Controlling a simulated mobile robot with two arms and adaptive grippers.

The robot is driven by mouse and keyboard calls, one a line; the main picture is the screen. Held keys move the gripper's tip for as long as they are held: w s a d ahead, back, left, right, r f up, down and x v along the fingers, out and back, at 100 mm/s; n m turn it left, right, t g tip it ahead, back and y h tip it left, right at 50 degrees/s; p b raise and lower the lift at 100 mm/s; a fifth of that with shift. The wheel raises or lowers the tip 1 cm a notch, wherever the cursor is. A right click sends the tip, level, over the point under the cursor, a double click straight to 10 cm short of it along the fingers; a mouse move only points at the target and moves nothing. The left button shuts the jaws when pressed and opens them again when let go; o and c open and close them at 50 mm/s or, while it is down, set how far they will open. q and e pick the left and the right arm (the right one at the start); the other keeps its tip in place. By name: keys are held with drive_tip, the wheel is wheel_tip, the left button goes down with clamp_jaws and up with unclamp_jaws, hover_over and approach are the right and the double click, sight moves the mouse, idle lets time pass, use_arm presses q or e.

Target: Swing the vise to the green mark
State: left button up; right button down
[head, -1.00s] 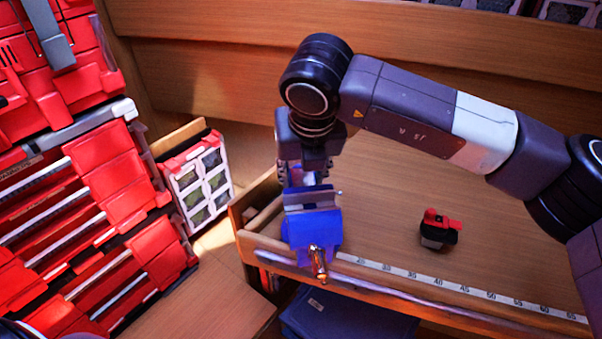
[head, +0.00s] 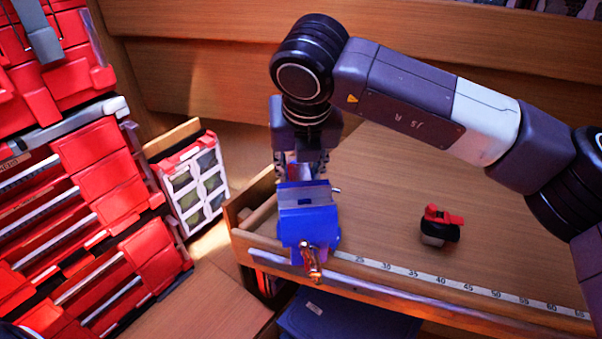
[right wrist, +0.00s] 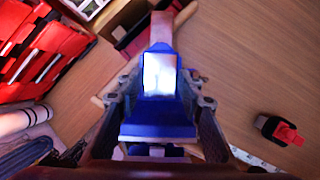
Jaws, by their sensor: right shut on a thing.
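The blue vise (head: 308,218) sits at the left end of the bench's front edge, with its copper-coloured screw end (head: 311,264) pointing out over the edge. My right gripper (head: 303,172) comes down from above and is shut on the back part of the vise. In the right wrist view the vise (right wrist: 158,112) lies between the two fingers of the right gripper (right wrist: 157,98), its bright top facing the camera. I see no green mark in either view; the arm and vise may hide it. My left gripper is not in view.
A ruler strip (head: 440,285) runs along the bench's front edge. A small red and black object (head: 440,227) stands on the bench to the right. Red drawer units (head: 90,210) and a white-framed organizer (head: 192,188) are at left. The bench between vise and small object is clear.

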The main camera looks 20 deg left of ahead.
drive_tip(key=c, duration=1.5)
unclamp_jaws()
drive_tip(key=shift+s, duration=0.25)
drive_tip(key=shift+o, duration=0.9)
drive_tip(key=shift+s+r, duration=0.15)
drive_tip(key=shift+s, duration=0.05)
drive_tip(key=shift+w, duration=0.2)
drive_tip(key=shift+r, duration=0.1)
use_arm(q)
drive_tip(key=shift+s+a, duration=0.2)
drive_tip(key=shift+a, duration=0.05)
use_arm(e)
drive_tip(key=v, duration=1.2)
drive_tip(key=shift+s, duration=0.15)
